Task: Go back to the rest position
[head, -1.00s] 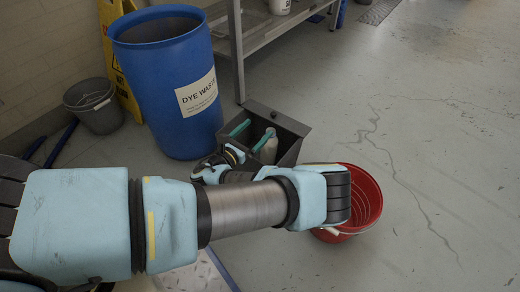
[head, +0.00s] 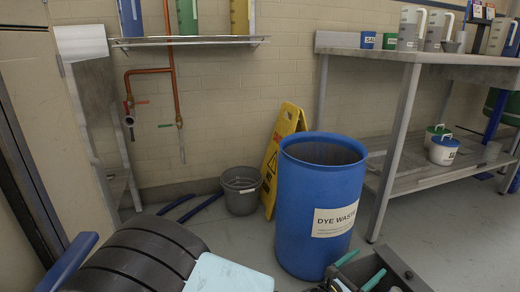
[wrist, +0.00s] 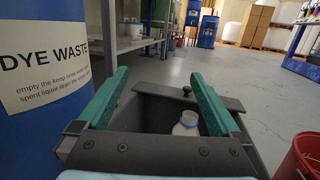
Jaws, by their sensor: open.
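My gripper (wrist: 158,76) has two green fingers, spread wide apart with nothing between their tips. Its fingers also show at the bottom of the head view (head: 362,268), over a dark grey open box (head: 405,272). In the wrist view the box (wrist: 150,110) lies just beyond and below the fingers.
A blue dye waste drum (head: 318,210) stands close to the left of the gripper. Behind it are a yellow floor sign (head: 280,150) and a grey bucket (head: 241,190). A metal bench (head: 395,130) is at right. A red bucket (wrist: 300,158) stands right of the box.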

